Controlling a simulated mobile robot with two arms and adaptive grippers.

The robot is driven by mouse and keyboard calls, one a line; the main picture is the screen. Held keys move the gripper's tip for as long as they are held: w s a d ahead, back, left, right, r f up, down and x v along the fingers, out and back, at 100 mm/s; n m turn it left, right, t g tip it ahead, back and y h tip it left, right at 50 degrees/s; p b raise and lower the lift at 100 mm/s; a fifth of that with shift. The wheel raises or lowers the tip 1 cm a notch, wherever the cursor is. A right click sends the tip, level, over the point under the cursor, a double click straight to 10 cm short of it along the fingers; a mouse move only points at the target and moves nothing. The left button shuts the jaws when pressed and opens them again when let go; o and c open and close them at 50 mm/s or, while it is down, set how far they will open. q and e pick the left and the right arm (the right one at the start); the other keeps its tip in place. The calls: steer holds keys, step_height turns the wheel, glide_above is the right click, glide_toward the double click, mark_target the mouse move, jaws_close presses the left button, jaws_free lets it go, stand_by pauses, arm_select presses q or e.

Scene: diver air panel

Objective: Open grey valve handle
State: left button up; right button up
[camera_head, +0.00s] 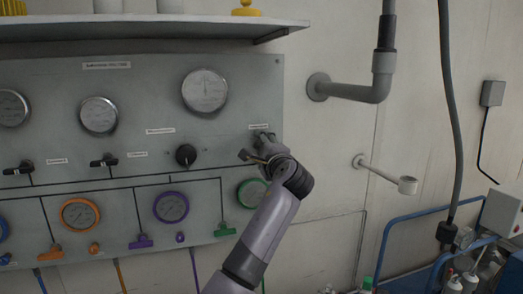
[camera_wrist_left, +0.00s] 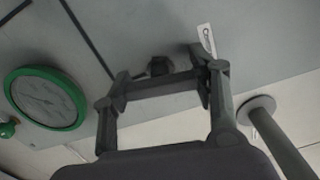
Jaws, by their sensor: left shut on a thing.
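The grey valve handle (camera_wrist_left: 162,84) shows in the left wrist view as a dark bar between my fingers, in front of a dark round stem on the panel. My left gripper (camera_wrist_left: 161,87) is shut on it. In the head view my left gripper (camera_head: 262,152) is at the right edge of the grey panel (camera_head: 145,95), just below a small white label. There the gripper hides most of the handle, so its exact angle is hard to tell. My right gripper is in neither view.
A green-rimmed gauge (camera_head: 252,193) is just below the gripper, partly behind my left arm. A black knob (camera_head: 186,155) and two dark lever valves are to the left. A grey pipe (camera_head: 350,91) and a wall bracket (camera_head: 385,173) stick out at the right.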

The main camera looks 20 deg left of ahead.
arm_select(q)
steer(key=o, duration=1.2)
steer(key=v, duration=1.2)
